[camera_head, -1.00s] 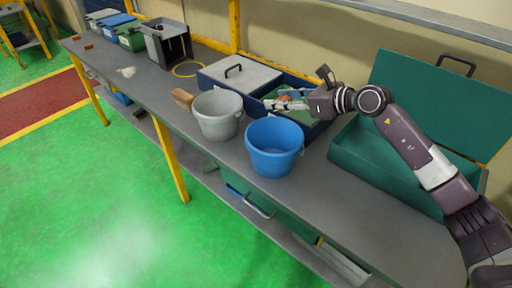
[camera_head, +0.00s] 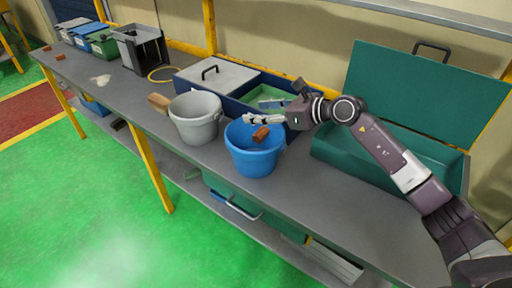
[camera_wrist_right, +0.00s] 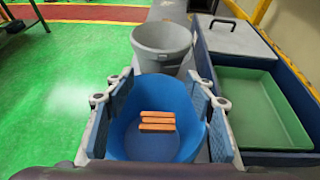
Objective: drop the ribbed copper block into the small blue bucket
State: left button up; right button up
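The small blue bucket (camera_head: 254,160) stands on the grey bench; it also fills the middle of the right wrist view (camera_wrist_right: 150,148). My right gripper (camera_head: 254,120) is over the bucket's mouth. Its two fingers are wide apart in the right wrist view (camera_wrist_right: 160,105). The ribbed copper block (camera_head: 261,133) shows at the bucket's mouth, just below the fingers. In the right wrist view the block (camera_wrist_right: 157,121) shows its ribs between the fingers, touching neither, with blue bucket behind it. I cannot tell whether it is in the air or resting inside. My left gripper is out of view.
A grey bucket (camera_head: 196,121) stands left of the blue one. Behind are a blue case (camera_head: 237,97) with a green tray (camera_wrist_right: 262,107) and an open teal box (camera_head: 328,146). A wooden block (camera_head: 158,102) lies left of the grey bucket.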

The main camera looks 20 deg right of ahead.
jog(key=shift+o, duration=0.7)
jog(key=shift+f, duration=0.15)
jog(key=shift+s+d, duration=0.15)
jog(key=shift+d, duration=0.05)
jog(key=v, duration=1.1)
jog(key=shift+s+r, duration=0.25)
jog(key=shift+r, duration=0.1)
jog(key=shift+f, duration=0.1)
